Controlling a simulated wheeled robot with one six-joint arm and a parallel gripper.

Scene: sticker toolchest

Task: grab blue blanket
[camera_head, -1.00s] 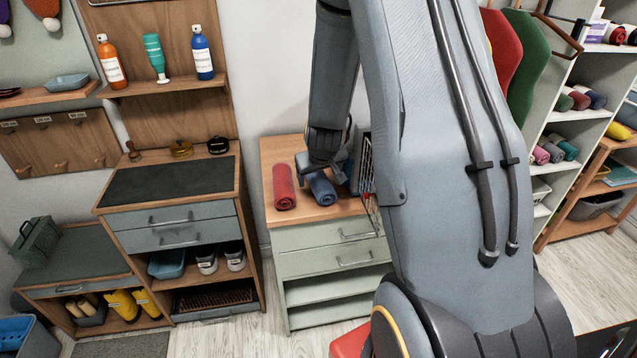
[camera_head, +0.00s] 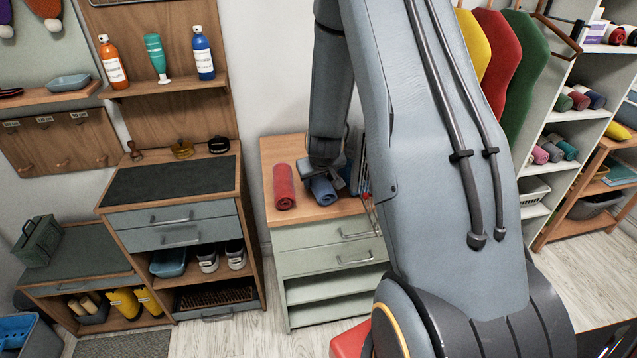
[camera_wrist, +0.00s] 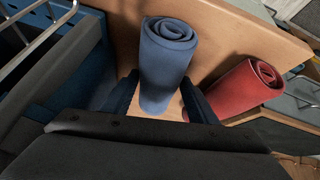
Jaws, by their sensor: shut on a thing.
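The blue blanket (camera_head: 323,190) is a rolled cloth on the wooden top of the pale green drawer chest (camera_head: 292,218). In the wrist view the blue blanket (camera_wrist: 166,62) lies between the two fingers of my gripper (camera_wrist: 160,98), its spiral end pointing away from me. My gripper is shut on it. In the head view my gripper (camera_head: 324,176) is over the blanket's back part and hides it. A red rolled blanket (camera_head: 284,187) lies just to the left; in the wrist view it (camera_wrist: 240,88) is on the right, apart from the blue one.
A wire rack (camera_head: 361,170) stands close to the right of my gripper. A wooden cabinet with a dark top (camera_head: 170,181) is to the left, with bottles (camera_head: 203,54) on a shelf above. White shelves (camera_head: 540,140) stand at the right.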

